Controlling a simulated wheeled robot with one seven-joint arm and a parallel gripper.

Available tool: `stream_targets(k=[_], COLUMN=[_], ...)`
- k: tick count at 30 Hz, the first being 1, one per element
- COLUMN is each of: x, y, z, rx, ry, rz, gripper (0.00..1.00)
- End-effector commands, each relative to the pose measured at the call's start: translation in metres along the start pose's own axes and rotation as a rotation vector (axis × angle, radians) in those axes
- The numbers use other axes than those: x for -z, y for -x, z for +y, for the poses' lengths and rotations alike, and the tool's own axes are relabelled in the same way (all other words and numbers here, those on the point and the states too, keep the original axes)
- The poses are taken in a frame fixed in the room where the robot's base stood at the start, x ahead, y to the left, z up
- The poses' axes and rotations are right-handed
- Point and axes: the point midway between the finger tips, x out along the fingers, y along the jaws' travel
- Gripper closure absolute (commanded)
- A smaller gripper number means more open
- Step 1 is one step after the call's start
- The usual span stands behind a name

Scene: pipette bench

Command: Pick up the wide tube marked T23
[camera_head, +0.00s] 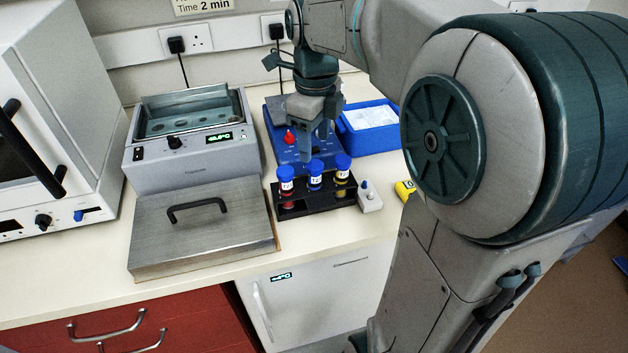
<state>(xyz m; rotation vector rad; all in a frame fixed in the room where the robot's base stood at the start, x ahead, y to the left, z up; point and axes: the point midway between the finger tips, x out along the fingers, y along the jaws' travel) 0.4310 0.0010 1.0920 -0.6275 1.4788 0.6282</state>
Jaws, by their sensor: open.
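The label writing is too small to read, so I cannot tell which one is T23. My gripper (316,150) is open and points down, appearing just behind and above the middle tube in the picture. It holds nothing that I can see, and its fingertips are partly unclear against the blue device behind.
A blue device (283,145) with a red knob and a blue box of white contents (372,116) stand behind the rack. A small white block (369,200) and a yellow item (405,189) lie to its right. A water bath (190,150) and its metal lid (190,238) are left.

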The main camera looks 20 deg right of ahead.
Motion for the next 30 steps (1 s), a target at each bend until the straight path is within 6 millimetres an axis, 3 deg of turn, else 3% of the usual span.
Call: stream_targets(k=[6, 14, 21, 30], x=[0.0, 0.0, -0.001, 0.0], y=[-0.039, -0.058, -0.093, -0.101], z=[0.0, 0.0, -0.002, -0.001], rx=[-0.002, -0.001, -0.001, -0.001], ry=[0.001, 0.002, 0.003, 0.003], rz=[0.002, 0.001, 0.002, 0.001], gripper=[0.43, 0.43, 0.43, 0.43])
